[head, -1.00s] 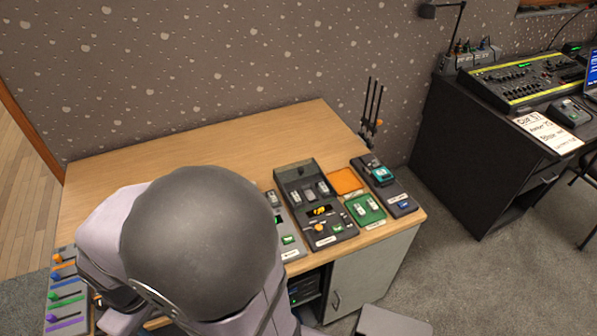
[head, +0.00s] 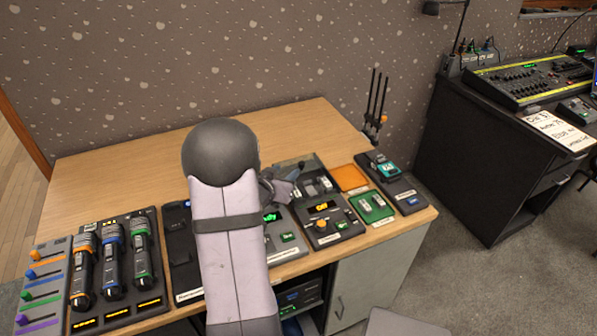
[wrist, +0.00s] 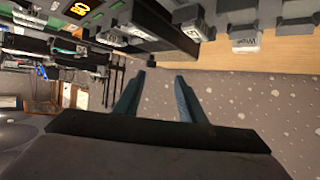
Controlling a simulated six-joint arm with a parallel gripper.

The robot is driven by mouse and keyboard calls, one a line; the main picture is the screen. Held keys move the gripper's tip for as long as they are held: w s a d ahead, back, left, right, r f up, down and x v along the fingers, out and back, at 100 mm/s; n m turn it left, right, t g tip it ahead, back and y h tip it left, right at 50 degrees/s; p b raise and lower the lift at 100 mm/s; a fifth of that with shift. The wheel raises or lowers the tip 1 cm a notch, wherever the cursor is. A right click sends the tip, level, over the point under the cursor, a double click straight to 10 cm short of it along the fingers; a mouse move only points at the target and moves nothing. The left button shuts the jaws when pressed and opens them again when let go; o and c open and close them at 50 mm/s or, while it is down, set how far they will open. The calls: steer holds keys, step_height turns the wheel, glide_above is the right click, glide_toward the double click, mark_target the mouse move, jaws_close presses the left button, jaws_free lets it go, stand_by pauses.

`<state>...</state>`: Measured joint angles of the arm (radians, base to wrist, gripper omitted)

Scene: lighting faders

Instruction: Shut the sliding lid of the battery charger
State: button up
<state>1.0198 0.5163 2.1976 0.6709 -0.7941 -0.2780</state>
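The battery charger appears to be the dark unit (head: 342,228) right of my arm in the head view, with an orange display, an orange knob and a green button. Pale batteries (head: 325,185) show uncovered in its upper part. A dark smoky panel at its back (head: 292,165), apparently the sliding lid, is partly hidden by my gripper. My gripper (head: 284,187) is over the charger's left rear side; contact cannot be told. In the wrist view my gripper's two fingers (wrist: 157,88) stand apart with nothing between them.
A green battery tray (head: 372,206), an orange pad (head: 348,178) and a dark device with a teal screen (head: 380,165) lie to the right. Several handheld microphones (head: 113,262) and a fader panel (head: 42,285) are at left. The desk's back (head: 130,175) is clear.

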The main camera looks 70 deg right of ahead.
mark_target(301, 164)
steer(key=shift+s+d+g, duration=0.3)
steer(key=shift+s+d, duration=0.1)
steer(key=shift+s, duration=0.45)
steer(key=shift+p+x, duration=0.35)
steer(key=shift+x, duration=3.3)
steer(key=shift+w+r, duration=0.1)
jaws_close()
